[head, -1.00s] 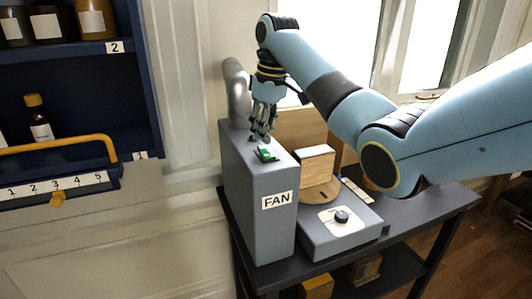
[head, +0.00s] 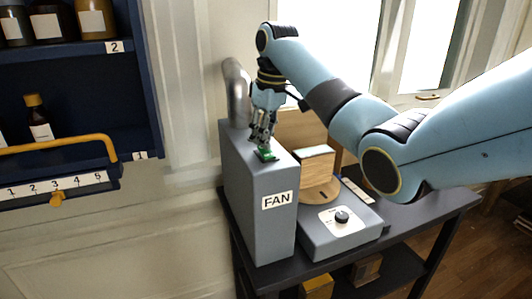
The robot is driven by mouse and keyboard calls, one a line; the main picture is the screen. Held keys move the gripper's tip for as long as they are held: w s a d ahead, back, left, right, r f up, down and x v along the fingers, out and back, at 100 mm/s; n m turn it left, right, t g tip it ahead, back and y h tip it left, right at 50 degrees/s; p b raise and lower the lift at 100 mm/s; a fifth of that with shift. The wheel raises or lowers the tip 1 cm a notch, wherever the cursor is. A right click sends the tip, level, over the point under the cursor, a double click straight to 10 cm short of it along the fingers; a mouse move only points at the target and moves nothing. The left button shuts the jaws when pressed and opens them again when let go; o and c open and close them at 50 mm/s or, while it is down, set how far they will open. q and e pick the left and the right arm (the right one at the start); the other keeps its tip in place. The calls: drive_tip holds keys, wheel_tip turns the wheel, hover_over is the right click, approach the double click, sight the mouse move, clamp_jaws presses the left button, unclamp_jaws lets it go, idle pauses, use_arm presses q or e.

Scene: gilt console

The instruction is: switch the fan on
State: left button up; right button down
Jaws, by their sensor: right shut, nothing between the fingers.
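The fan (head: 258,220) is a tall grey box labelled FAN, standing on a dark table. A green switch (head: 267,155) sits on its top face. My right gripper (head: 264,145) points down over the fan's top, its fingers shut and empty, with the tips at the green switch. I cannot tell whether the tips press on it or which way the switch is tilted. My left gripper is not in view.
A grey unit with a black knob (head: 342,217) and a wooden block (head: 315,165) stand right of the fan. A grey pipe (head: 236,90) rises behind it. A dark blue shelf (head: 75,90) with bottles is at the left. The table's right part (head: 430,208) is clear.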

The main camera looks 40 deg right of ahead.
drive_tip(key=shift+s+f, duration=0.1)
drive_tip(key=shift+f, duration=0.25)
drive_tip(key=shift+r, duration=0.1)
wheel_tip(320, 180, up, 2)
drive_tip(key=shift+r+p, duration=0.1)
drive_tip(key=shift+p, duration=0.3)
drive_tip(key=shift+r, duration=2.35)
drive_tip(key=shift+f, duration=0.1)
